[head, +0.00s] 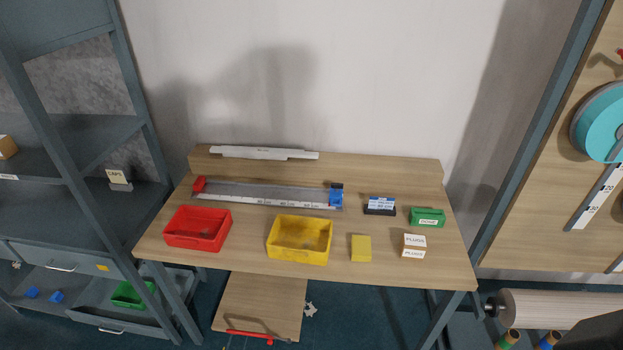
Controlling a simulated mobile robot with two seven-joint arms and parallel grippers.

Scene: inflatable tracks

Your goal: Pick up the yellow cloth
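The yellow cloth (361,248) looks like a small folded yellow block. It lies flat near the front edge of the wooden table (345,275), right of the yellow bin and left of the white box labelled PLUGS. Nothing touches it and it is fully visible. Neither of my grippers shows in the head view.
A yellow bin (299,258) and a red bin (197,248) stand left of the cloth. A PLUGS box (413,252), a green box (427,222) and a blue-white box (380,204) stand right. A long ruler fixture (268,200) lies behind. Shelves (70,145) flank the left.

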